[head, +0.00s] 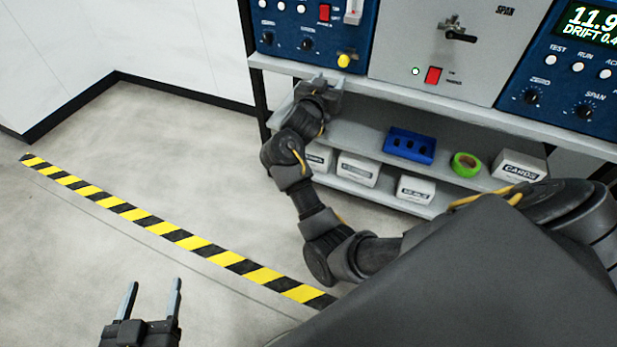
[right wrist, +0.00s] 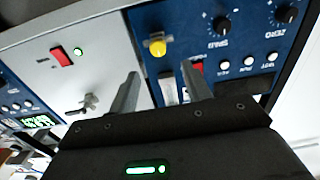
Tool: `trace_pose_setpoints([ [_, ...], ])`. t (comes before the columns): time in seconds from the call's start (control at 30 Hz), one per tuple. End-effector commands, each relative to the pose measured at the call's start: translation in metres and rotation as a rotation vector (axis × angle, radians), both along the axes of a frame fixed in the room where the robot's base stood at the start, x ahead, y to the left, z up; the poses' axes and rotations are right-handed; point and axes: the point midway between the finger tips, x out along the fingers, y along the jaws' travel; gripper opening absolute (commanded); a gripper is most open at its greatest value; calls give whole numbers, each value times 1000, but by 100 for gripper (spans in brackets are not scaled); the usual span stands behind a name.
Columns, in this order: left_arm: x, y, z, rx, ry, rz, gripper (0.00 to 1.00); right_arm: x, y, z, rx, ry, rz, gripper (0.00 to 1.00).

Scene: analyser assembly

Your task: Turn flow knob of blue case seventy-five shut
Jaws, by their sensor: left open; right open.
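The blue case (head: 273,37) at the upper left of the head view bears a yellow knob (head: 344,60) at its lower right, below a pale flow tube (head: 353,12). I cannot read a case number. The yellow knob also shows in the right wrist view (right wrist: 158,48), between and beyond the fingertips of my right gripper (right wrist: 160,70). That gripper (head: 328,82) is open and empty, just below the knob in the head view, not visibly touching it. My left gripper (head: 150,291) is open and empty over the floor at lower left.
A grey case (head: 420,45) with a black lever and red switch stands beside it, then another blue case (head: 552,92) with a lit display. The shelf edge (head: 440,102) runs below them. Lower shelves hold white boxes (head: 357,169), a blue rack (head: 409,146) and green tape (head: 465,164).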

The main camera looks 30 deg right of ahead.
Motion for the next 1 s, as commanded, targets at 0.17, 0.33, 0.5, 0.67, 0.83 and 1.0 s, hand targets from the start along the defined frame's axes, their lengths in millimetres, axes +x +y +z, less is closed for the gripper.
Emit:
trace_pose_setpoints([
  [0.17, 0, 0, 20, 0, 0, 0, 63, 15, 12, -33, -43, 104, 86, 49],
  [0.33, 0, 0, 31, 0, 0, 0, 63, 21, 24, -66, -65, 182, 161, 49],
  [0.5, 0, 0, 42, 0, 0, 0, 63, 23, 37, -101, -76, 257, 235, 49],
  [0.67, 0, 0, 51, 0, 0, 0, 63, 19, 47, -132, -80, 322, 294, 49],
  [0.83, 0, 0, 60, 0, 0, 0, 63, 11, 59, -166, -76, 392, 357, 49],
  [1.0, 0, 0, 69, 0, 0, 0, 63, -1, 70, -200, -67, 460, 418, 49],
])
